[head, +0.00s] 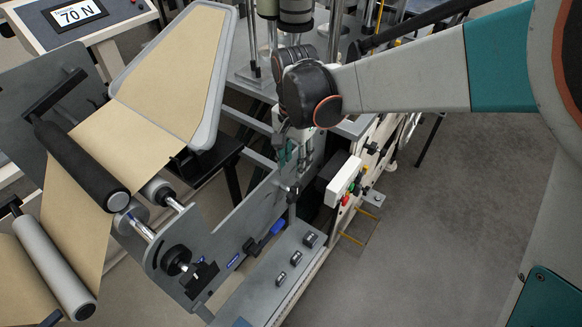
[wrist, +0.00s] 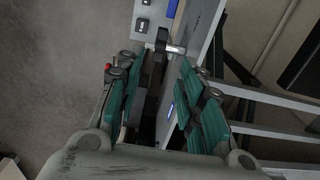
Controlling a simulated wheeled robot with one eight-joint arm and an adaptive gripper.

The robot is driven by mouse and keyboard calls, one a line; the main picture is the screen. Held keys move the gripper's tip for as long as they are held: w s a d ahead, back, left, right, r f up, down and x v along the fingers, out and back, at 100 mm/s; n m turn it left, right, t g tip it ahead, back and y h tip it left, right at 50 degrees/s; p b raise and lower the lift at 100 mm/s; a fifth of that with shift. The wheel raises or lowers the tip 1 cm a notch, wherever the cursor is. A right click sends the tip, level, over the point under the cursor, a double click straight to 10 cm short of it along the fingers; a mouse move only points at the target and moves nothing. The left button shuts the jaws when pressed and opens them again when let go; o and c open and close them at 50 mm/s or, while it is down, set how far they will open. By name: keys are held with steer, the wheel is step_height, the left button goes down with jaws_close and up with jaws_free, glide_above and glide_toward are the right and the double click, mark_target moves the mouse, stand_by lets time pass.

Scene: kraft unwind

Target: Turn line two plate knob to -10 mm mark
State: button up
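A black round knob (head: 175,260) sits on the face of the grey side plate (head: 228,238), at the lower middle of the head view. My gripper (head: 293,165) points down beyond the plate's far end, apart from that knob. A small dark knob-like part (head: 292,190) stands just below the fingertips. In the wrist view my gripper (wrist: 158,85) has its teal fingers spread, with a dark upright part (wrist: 158,62) and a short metal shaft (wrist: 176,49) between or beyond them. Contact cannot be told. No mm scale or -10 mark is readable.
A white control box (head: 342,178) with coloured buttons stands right of my gripper. A ledge with several small black switches (head: 295,257) runs along the front. Kraft web and rollers (head: 80,165) fill the left. A display (head: 75,14) reads 70 N. Floor at right is clear.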

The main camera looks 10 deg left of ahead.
mark_target(295, 187)
steer(key=f+b, duration=0.1)
steer(key=f, duration=0.3)
steer(key=f+b, duration=0.1)
steer(key=f, duration=0.3)
steer(key=f+b, duration=0.2)
steer(key=f, duration=0.3)
steer(key=shift+w+d, duration=0.1)
steer(key=shift+w, duration=0.2)
jaws_close()
